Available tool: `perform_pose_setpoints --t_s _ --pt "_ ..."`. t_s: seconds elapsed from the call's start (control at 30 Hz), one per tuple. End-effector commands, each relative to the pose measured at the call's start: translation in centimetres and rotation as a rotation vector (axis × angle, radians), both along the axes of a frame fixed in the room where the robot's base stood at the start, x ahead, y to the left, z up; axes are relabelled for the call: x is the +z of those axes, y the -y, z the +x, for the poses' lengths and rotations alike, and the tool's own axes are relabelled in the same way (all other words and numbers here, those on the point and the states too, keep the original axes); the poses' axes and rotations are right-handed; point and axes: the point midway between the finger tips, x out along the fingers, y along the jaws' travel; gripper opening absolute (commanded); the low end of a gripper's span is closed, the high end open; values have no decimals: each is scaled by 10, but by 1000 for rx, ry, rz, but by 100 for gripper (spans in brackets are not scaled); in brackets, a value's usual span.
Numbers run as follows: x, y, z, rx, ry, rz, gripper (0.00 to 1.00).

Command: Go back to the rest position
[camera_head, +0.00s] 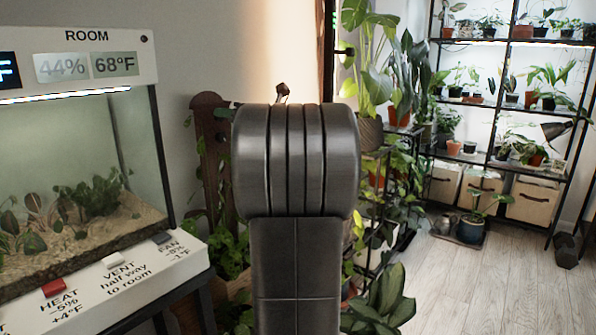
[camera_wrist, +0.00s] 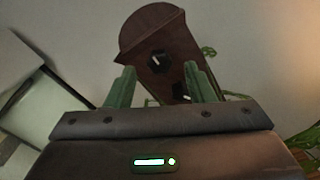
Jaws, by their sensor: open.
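My gripper (camera_wrist: 162,84) shows in the wrist view with its two green fingers spread apart and nothing between them. A dark brown wooden post (camera_wrist: 152,40) with a rounded top and dark knobs lies beyond the fingers; I cannot tell how far off it is. In the head view my own dark arm stands upright in the middle and hides what is behind it. The brown post (camera_head: 212,135) also shows in the head view, left of my arm.
Leafy plants (camera_head: 385,300) crowd right of my arm. A plant shelf (camera_head: 485,104) stands at the back right. The wooden floor (camera_head: 480,290) at the right is clear.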

Motion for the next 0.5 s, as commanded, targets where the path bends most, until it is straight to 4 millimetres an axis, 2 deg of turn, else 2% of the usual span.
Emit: perform_pose_setpoints --t_s 0.2,0.5 --pt "0 -18 14 1 1 0 49" --pt "1 -20 15 0 -4 4 49"
